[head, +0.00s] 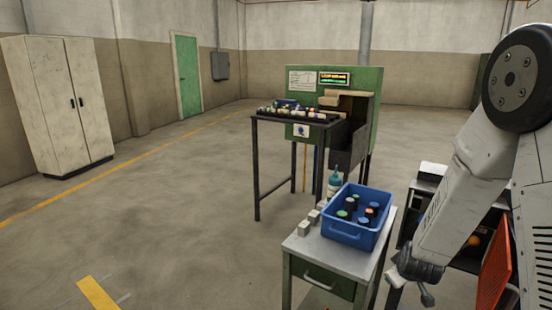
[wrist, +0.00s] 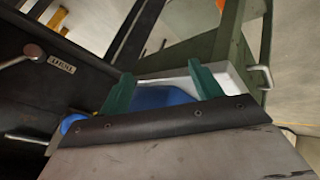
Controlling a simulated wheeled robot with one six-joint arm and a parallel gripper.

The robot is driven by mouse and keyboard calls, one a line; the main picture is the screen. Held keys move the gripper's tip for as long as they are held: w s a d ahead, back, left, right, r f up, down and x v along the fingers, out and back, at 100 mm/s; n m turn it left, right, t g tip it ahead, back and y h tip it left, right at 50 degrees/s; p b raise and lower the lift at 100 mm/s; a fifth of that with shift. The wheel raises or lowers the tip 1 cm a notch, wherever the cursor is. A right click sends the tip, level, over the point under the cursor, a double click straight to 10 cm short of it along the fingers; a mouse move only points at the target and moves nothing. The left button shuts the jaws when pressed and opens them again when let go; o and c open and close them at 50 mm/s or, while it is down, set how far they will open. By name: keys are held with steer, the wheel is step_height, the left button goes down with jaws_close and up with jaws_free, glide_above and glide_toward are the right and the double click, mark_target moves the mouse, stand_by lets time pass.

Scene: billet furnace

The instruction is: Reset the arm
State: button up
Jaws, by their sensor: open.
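My gripper (wrist: 161,70) shows in the wrist view as two green fingers standing apart, with nothing clearly held between them. A blue surface (wrist: 165,97) shows behind and between the fingers; I cannot tell how far it is from them. In the head view my arm (head: 460,190) slants from the upper right down to the right of the small workbench (head: 310,246). Its fingers cannot be made out there.
A blue bin (head: 345,233) with several capped cylinders stands on the workbench, beside a bottle (head: 334,182) and small grey blocks. Behind is a dark table (head: 257,165) with a rack and a green machine (head: 369,82). A cabinet (head: 62,105) stands left. The floor at left is clear.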

steer(key=s+a+r+m+g+y, duration=0.1)
steer(key=s+a+r, duration=0.4)
steer(key=s+r, duration=0.8)
steer(key=s+a+r+m+g+y, duration=0.1)
steer(key=s+a+r+m+g, duration=0.3)
steer(key=s+r, duration=0.9)
steer(key=s+a+g, duration=0.1)
steer(key=s, duration=0.7)
steer(key=shift+r+y, duration=0.3)
